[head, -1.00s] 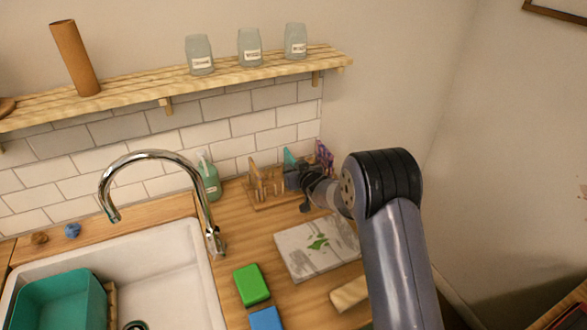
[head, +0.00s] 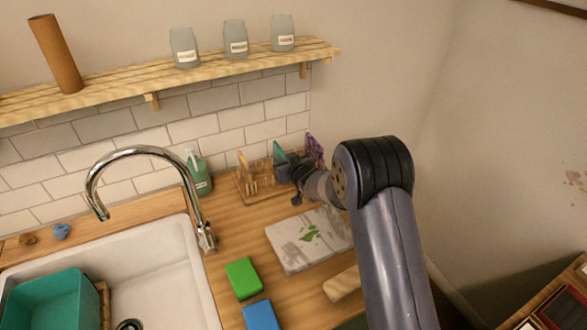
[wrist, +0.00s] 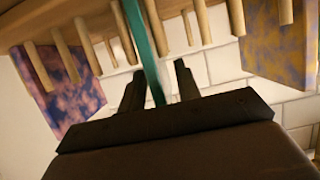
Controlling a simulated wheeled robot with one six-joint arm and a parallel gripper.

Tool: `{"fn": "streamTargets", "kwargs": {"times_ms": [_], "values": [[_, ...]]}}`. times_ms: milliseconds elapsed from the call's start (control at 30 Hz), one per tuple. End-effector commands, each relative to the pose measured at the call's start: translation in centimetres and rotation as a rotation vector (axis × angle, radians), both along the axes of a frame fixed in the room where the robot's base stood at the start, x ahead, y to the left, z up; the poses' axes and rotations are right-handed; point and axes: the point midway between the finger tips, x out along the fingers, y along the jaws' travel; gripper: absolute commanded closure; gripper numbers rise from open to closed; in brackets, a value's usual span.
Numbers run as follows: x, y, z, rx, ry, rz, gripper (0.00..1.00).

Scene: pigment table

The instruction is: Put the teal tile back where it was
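The teal tile (head: 279,151) stands in the wooden peg rack (head: 250,195) at the back of the counter. In the wrist view the teal tile (wrist: 146,42) shows edge-on, slightly tilted, among the rack's pegs. My gripper (head: 287,170) is at the rack in the head view. In the wrist view my gripper's two fingers (wrist: 158,80) stand on either side of the tile's near edge. A gap shows between the tile and the right finger, so the gripper looks open around it. The tile's lower part is hidden in the head view.
A purple marbled tile (wrist: 72,88) and a yellow-purple tile (wrist: 280,42) stand to either side in the rack. A green soap bottle (head: 200,177) is left of it. A pale board (head: 305,240), green block (head: 243,278) and blue block (head: 261,315) lie in front. The sink (head: 165,262) is left.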

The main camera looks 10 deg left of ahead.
Motion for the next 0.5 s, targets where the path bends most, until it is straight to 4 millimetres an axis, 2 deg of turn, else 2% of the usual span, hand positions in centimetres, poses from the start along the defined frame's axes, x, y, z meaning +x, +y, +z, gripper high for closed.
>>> {"fn": "streamTargets", "kwargs": {"times_ms": [500], "values": [[-6.3, -4.8, 2.8, 0.0, -0.001, -0.001, 0.68]]}}
